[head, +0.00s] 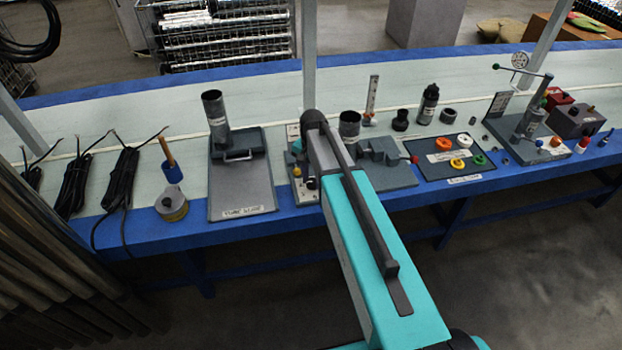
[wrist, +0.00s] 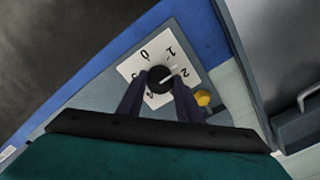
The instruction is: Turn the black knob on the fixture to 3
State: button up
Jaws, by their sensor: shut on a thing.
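The black knob (wrist: 160,79) sits on a white dial plate (wrist: 131,69) in the wrist view. Its white pointer line points up and right, between the 1 and the 2 and closer to the 2. The 0 and 1 are readable above it; the lower marks are partly hidden by my fingers. My gripper (wrist: 158,88) is shut on the knob, one finger on each side. The grey fixture (wrist: 97,97) carries the dial and a yellow button (wrist: 203,98) beside it. In the head view my arm hides much of the fixture (head: 301,195) and the fingers.
A grey plate with an upright cylinder and handle (head: 240,197) stands left of the fixture. A grey vise (head: 385,155) is close on the right. A black tray with coloured rings (head: 455,158) lies farther right. The blue table edge (wrist: 65,75) is near the dial.

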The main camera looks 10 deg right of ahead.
aim_at(312, 181)
jog(key=m, duration=0.9)
jog(key=shift+p, duration=0.3)
jog(key=m, duration=0.4)
jog(key=shift+m, duration=0.4)
jog(key=m, duration=0.4)
jog(key=o, duration=1)
jog(key=shift+o, duration=0.2)
jog(key=shift+r, duration=0.15)
notch_tip(312, 181, up, 14)
jog(key=b, duration=0.1)
jog(key=shift+f, duration=0.2)
